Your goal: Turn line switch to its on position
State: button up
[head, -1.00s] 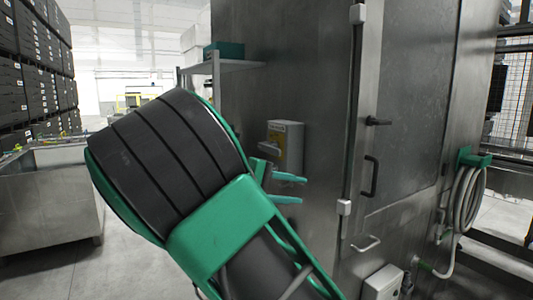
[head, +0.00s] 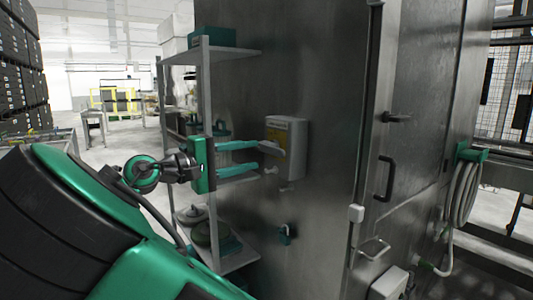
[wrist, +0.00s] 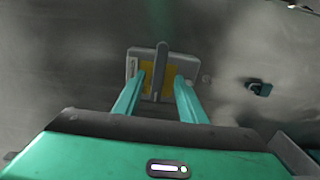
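The line switch (head: 296,152) is a pale box with a yellow face on the steel cabinet wall. It also shows in the wrist view (wrist: 131,66), with a grey lever (wrist: 161,60) standing out over its yellow plate. My gripper (head: 257,158) is in front of the switch, its two teal fingers apart and pointing at it. In the wrist view the fingertips (wrist: 160,77) lie on either side of the lever, with gaps visible. The gripper is open and holds nothing. Whether a finger touches the lever, I cannot tell.
A small dark teal fitting (head: 285,235) sits on the wall below the switch. A shelf rack (head: 208,90) with boxes and lids stands left of the cabinet, close behind my gripper. A door handle (head: 386,178) and a coiled hose (head: 462,195) are at the right.

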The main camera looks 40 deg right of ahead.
aim_at(270, 151)
jog(key=d, duration=0.8)
jog(key=shift+w+d, duration=0.15)
jog(key=shift+d, duration=0.1)
grip_shut()
